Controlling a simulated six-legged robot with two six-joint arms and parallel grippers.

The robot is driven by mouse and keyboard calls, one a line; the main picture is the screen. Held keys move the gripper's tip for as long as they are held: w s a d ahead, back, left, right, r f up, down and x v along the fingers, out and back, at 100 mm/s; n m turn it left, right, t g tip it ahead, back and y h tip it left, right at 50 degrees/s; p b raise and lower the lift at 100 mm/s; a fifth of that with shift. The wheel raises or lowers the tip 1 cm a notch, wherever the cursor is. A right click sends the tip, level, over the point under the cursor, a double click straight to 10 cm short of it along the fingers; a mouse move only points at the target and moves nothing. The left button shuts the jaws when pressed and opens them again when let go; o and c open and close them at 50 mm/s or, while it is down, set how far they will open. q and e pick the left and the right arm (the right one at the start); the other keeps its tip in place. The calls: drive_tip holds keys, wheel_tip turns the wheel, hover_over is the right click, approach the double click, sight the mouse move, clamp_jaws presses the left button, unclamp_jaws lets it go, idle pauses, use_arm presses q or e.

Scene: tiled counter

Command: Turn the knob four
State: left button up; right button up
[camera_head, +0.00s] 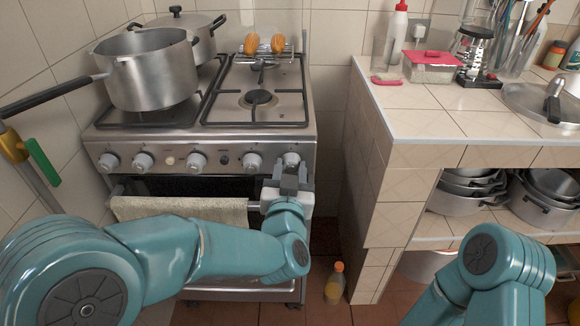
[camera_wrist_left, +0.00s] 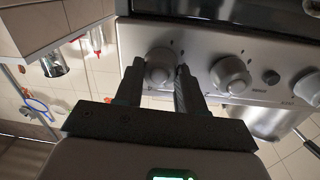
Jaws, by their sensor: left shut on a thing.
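The stove's front panel has a row of round metal knobs. My left gripper (camera_head: 290,175) is at the rightmost knob (camera_head: 291,160), just below it in the head view. In the left wrist view, where the panel appears upside down, the two fingers (camera_wrist_left: 158,88) stand one on each side of that knob (camera_wrist_left: 159,66) and are shut on it. The neighbouring knob (camera_head: 252,161) is free; it also shows in the left wrist view (camera_wrist_left: 231,75). No number is readable on the knobs. My right gripper is out of view.
A large pot (camera_head: 150,75) stands on the left burner, its long handle pointing left. A towel (camera_head: 180,208) hangs on the oven door bar below the panel. The tiled counter (camera_head: 430,125) stands to the right, and a bottle (camera_head: 335,284) is on the floor.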

use_arm(q)
drive_tip(key=m+p, duration=0.2)
drive_tip(key=m, duration=0.1)
drive_tip(key=shift+r+m, duration=0.1)
drive_tip(key=shift+m, duration=0.2)
drive_tip(key=shift+m+p, duration=0.45)
drive_tip(key=shift+m, duration=0.45)
drive_tip(key=o, duration=1.1)
drive_tip(key=shift+c, duration=0.2)
drive_tip(key=s, duration=1.6)
drive_tip(key=shift+s+a+r, duration=0.2)
drive_tip(key=shift+a+r, duration=0.05)
drive_tip(key=shift+a, duration=0.1)
